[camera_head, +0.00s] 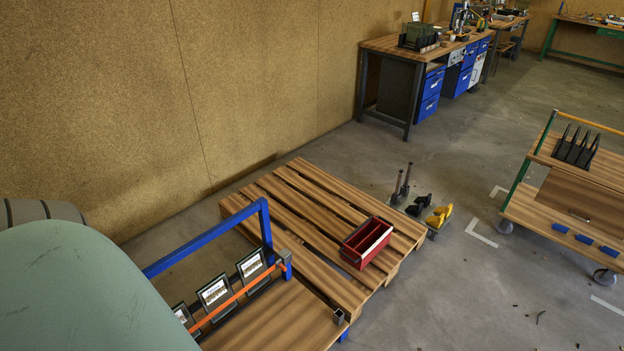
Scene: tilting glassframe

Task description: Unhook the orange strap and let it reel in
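The orange strap (240,294) runs taut across the front of several dark framed panels (214,292) on a wooden cart with a blue frame (266,228). Its right end meets a dark fitting on the blue upright (286,262). Whether a hook holds it there is too small to tell. The strap's left end is hidden behind a large green rounded shape at the lower left. The panels lean back behind the strap. Neither of my grippers shows in the head view.
A wooden pallet (290,200) with a red open box (367,243) on it lies just behind the cart. Yellow and black parts (438,217) stand on the floor beyond it. A wheeled trolley (570,200) stands at the right.

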